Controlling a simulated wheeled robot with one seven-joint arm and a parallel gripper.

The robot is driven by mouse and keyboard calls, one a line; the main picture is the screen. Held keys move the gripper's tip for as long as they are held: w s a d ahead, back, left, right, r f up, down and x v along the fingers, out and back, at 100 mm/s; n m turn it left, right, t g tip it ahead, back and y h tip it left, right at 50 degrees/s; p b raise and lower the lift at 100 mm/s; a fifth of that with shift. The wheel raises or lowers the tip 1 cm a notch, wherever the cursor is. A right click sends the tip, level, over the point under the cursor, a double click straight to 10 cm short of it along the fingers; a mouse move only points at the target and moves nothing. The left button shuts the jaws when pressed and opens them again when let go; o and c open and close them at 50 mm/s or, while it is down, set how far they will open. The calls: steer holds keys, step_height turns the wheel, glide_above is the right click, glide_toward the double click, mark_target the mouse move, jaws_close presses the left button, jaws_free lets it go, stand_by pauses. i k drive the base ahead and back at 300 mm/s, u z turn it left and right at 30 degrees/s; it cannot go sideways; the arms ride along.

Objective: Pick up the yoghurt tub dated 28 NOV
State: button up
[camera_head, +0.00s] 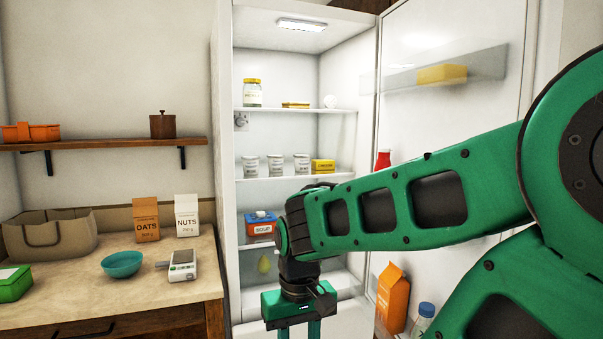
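Three white tubs with dark lettering stand side by side on a middle shelf of the open fridge: a left tub (250,167), a middle tub (276,166) and a right tub (301,164). Their print is too small to read, so I cannot tell which bears 28 NOV. My gripper (299,332) hangs at the bottom centre in front of the fridge, below and apart from the tubs. Its fingers point down and stand apart with nothing visible between them. The fingertips are cut off by the frame's bottom edge.
A yellow box (323,166) stands right of the tubs. The shelf above holds a jar (252,93). A soup container (261,227) stands below, partly behind my arm. The open fridge door (450,115) is at the right. The counter (110,300) at left holds several items.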

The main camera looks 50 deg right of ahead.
mark_target(302, 161)
steer(key=z, duration=0.05)
steer(key=k, duration=0.5)
steer(key=z, duration=0.05)
steer(key=i, duration=1.6)
steer(key=z, duration=1.3)
